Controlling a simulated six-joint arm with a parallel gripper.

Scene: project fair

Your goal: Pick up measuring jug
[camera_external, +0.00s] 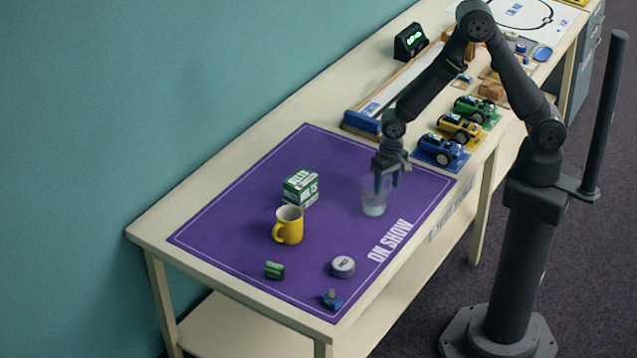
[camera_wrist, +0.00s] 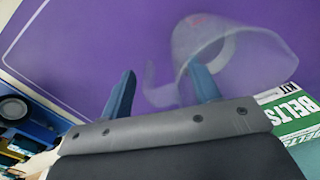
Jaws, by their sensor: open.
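The measuring jug (camera_external: 374,204) is a clear, see-through vessel with a pale lower part, standing upright on the purple mat (camera_external: 240,215). In the wrist view the jug (camera_wrist: 236,52) fills the upper right. Its handle shows between my two blue fingers. My gripper (camera_external: 387,181) points down at the jug's upper part, and it also shows in the wrist view (camera_wrist: 163,74). It is open. One finger overlaps the jug in the picture; I cannot tell whether it is inside or in front of the wall, or touching.
A green-and-white belts box (camera_external: 300,187) and a yellow mug (camera_external: 288,225) stand left of the jug. A grey round tin (camera_external: 342,266), a green item (camera_external: 274,269) and a small blue item (camera_external: 331,299) lie nearer the front. Toy cars, including a blue one (camera_external: 440,149), stand behind my gripper.

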